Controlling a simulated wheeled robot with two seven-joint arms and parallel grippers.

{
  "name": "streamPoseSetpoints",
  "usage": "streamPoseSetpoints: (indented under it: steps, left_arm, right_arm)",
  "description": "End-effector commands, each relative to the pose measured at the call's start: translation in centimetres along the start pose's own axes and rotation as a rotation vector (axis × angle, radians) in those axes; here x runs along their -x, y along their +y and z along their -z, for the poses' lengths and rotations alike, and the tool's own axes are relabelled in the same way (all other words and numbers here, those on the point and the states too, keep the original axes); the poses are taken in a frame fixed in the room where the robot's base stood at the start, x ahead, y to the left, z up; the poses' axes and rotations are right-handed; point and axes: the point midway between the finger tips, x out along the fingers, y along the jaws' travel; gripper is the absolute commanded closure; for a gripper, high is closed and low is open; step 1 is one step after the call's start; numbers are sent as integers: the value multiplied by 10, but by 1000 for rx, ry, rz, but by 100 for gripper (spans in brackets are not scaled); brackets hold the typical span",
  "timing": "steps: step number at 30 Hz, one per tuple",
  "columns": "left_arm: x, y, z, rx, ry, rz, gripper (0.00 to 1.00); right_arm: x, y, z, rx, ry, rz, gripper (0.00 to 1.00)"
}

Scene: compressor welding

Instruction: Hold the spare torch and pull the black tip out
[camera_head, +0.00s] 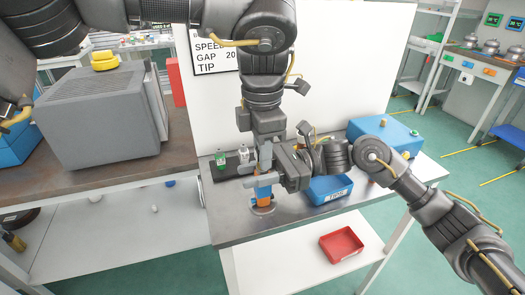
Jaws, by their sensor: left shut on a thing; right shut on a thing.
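My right gripper (262,182) comes in from the right and is shut around the torch's upper part. My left gripper (265,157) points straight down just above the right one and is shut at the torch's top end. The black tip is hidden by the fingers, so I cannot see how it sits in the torch.
A blue bin (331,196) with a white label and a blue box (375,130) stand to the right. A green-bodied small item (221,163) stands left of the grippers. A white panel (345,55) rises behind. A red tray (341,245) lies on the lower shelf.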

Motion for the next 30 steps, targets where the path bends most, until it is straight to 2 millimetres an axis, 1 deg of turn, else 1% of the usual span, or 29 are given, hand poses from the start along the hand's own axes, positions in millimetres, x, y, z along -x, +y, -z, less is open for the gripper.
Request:
streamPoseSetpoints:
  steps: [10, 24, 30]
  left_arm:
    - [7, 0, 0, 0, 0, -1, 100]
    - [42, 0, 0, 1, 0, -1, 100]
    - [43, 0, 0, 0, 1, 0, 100]
  right_arm:
    - [0, 0, 0, -1, 0, 0, 100]
    - [0, 0, 0, -1, 0, 0, 100]
    - [0, 0, 0, -1, 0, 0, 100]
